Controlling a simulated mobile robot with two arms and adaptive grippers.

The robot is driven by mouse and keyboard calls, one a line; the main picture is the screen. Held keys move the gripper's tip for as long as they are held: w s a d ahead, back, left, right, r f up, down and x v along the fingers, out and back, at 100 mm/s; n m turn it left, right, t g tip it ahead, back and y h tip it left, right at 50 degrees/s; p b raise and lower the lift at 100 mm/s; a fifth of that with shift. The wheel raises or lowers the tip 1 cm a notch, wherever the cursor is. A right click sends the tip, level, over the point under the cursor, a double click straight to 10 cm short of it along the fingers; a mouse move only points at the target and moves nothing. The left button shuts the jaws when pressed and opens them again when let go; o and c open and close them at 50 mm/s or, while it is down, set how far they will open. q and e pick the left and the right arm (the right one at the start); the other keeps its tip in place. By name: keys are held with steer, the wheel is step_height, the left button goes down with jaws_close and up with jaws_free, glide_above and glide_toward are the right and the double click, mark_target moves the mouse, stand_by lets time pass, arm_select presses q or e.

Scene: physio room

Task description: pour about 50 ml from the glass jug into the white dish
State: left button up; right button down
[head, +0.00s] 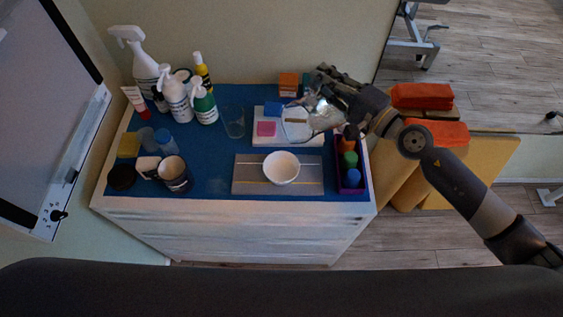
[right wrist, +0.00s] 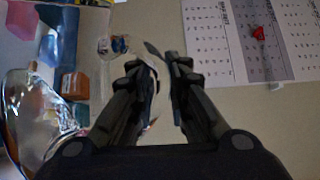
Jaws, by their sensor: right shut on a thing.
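The white dish (head: 281,168) stands upright on a grey mat (head: 245,178) near the front of the blue table top, and it looks empty. My right gripper (head: 318,92) is shut on the glass jug (head: 322,117), behind and to the right of the dish, over the right end of a white tray. The jug is apart from the dish. In the right wrist view the jug (right wrist: 30,115) shows as clear glass at the left, beside my fingers (right wrist: 163,62). Its contents and exact tilt are hard to make out. My left gripper is out of view.
A clear tumbler (head: 233,121) stands left of the white tray (head: 262,141). A purple box (head: 351,190) with coloured pieces is right of the mat.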

mark_target(314, 92)
steer(key=shift+s+a, duration=0.2)
steer(key=shift+s+a+f+n, duration=0.8)
steer(key=shift+s+a+f, duration=0.15)
steer(key=shift+a, duration=0.05)
steer(key=shift+s+a, duration=0.1)
steer(key=shift+s+a+f+n+p, duration=0.1)
steer(key=shift+s+a+n+p, duration=0.2)
steer(key=shift+n+p, duration=0.1)
steer(key=shift+w+d+b, duration=0.35)
steer(key=shift+w+d, duration=0.25)
steer(key=shift+w, duration=0.05)
steer(key=shift+s+a, duration=0.1)
steer(key=shift+s, duration=0.1)
stand_by(1.5)
